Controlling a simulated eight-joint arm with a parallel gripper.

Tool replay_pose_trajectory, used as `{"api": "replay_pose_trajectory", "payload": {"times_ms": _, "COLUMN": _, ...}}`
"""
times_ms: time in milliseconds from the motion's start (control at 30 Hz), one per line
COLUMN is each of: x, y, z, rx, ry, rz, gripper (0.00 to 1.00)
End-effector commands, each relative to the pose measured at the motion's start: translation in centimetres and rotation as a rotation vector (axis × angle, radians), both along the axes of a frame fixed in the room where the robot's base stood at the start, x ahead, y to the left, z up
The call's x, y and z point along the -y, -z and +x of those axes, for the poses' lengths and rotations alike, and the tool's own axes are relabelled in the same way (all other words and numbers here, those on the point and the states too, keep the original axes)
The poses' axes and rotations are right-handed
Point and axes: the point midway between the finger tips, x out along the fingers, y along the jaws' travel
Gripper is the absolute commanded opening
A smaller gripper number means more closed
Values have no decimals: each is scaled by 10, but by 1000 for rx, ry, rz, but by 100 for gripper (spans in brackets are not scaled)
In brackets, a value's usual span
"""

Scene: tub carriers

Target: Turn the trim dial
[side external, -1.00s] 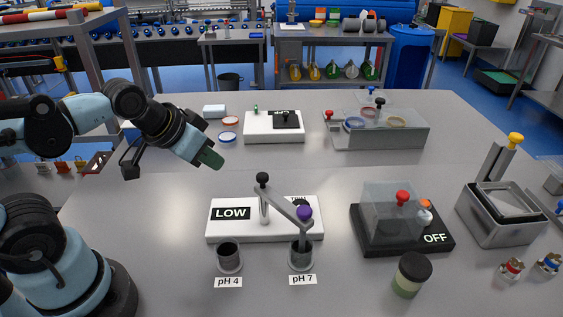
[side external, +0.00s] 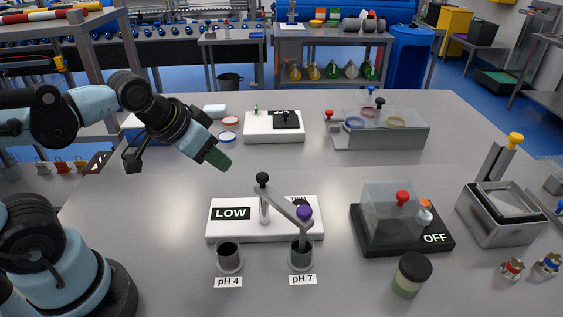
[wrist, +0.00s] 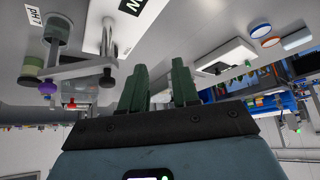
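A white base (side external: 225,231) with a LOW label stands in the middle of the near table. A dark round part (side external: 299,202) on it, possibly the trim dial, is mostly hidden behind a purple knob (side external: 305,212). The purple knob is on a metal arm pivoting on a post with a black ball. My gripper (side external: 218,160) is in the air, up and to the left of this base, touching nothing. In the wrist view its two green fingers (wrist: 160,72) stand apart with nothing between them. The base (wrist: 125,15) shows at the top there.
Cups labelled pH 4 (side external: 229,257) and pH 7 (side external: 301,256) stand before the base. To the right are a clear-covered black box (side external: 373,243) marked OFF, a lidded jar (side external: 411,276) and a metal tub (side external: 500,215). Behind stand another white base (side external: 260,134) and a grey carrier (side external: 385,135).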

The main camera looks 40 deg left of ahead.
Motion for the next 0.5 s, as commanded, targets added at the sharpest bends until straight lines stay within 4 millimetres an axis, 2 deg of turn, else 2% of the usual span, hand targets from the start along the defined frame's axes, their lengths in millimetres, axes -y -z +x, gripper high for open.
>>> {"api": "replay_pose_trajectory", "payload": {"times_ms": 33, "x": 4, "y": -5, "z": 5, "rx": -21, "ry": 28, "rz": 10, "gripper": 38}}
{"api": "replay_pose_trajectory", "payload": {"times_ms": 200, "x": 23, "y": -19, "z": 27, "rx": -129, "ry": 164, "rz": 62, "gripper": 64}}
{"api": "replay_pose_trajectory", "payload": {"times_ms": 233, "x": 26, "y": -21, "z": 31, "rx": -149, "ry": 190, "rz": 71, "gripper": 67}}
{"api": "replay_pose_trajectory", "payload": {"times_ms": 500, "x": 63, "y": -29, "z": 67, "rx": -322, "ry": 425, "rz": 149, "gripper": 67}}
